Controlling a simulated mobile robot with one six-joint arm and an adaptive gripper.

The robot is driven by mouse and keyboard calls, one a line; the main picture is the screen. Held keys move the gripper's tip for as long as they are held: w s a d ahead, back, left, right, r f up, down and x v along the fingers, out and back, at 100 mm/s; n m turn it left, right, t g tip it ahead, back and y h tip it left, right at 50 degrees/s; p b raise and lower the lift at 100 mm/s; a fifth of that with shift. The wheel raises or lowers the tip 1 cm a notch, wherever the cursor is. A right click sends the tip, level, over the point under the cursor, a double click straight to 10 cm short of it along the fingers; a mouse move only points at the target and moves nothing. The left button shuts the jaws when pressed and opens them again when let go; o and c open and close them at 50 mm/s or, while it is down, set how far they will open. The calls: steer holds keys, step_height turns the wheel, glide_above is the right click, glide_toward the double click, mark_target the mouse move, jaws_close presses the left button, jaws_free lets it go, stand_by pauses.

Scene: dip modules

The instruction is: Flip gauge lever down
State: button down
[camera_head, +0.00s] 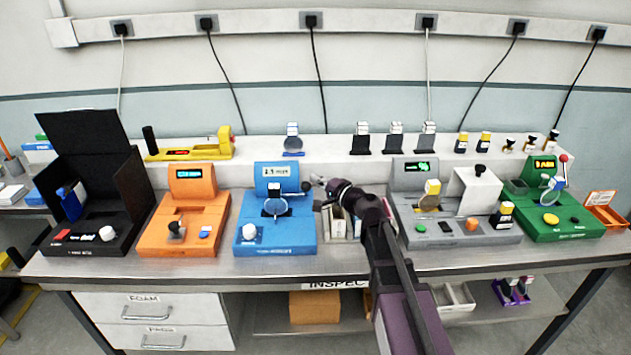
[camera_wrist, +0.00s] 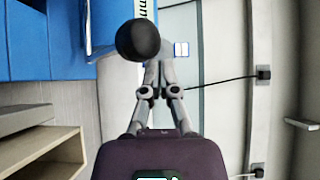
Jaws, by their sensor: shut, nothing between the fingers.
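The blue gauge module (camera_head: 275,238) stands on the middle of the bench, with an upright display box and a round clear disc on its base. The gauge lever's dark ball knob (camera_head: 306,186) is at the right side of the display box, at about display height; its rod is hard to see. In the wrist view the black ball knob (camera_wrist: 138,40) is large, just past the fingertips and beside the module's blue side (camera_wrist: 50,40). My gripper (camera_head: 318,182) is shut and empty, right of the knob. Its fingertips (camera_wrist: 155,68) meet close to the knob; I cannot tell whether they touch it.
An orange module (camera_head: 182,238) stands to the left and a grey module (camera_head: 450,232) to the right. A beige sectioned holder (camera_head: 335,228) sits beside the blue module, partly behind my arm. A raised white shelf (camera_head: 330,148) with small items runs along the back.

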steer(key=s+d+f+b, duration=0.2)
steer(key=d+f+b, duration=0.1)
steer(key=d, duration=0.5)
steer(key=shift+s+d, duration=0.25)
steer(key=shift+s, duration=0.1)
stand_by(0.5)
steer(key=shift+s+f, duration=0.1)
steer(key=shift+s, duration=0.05)
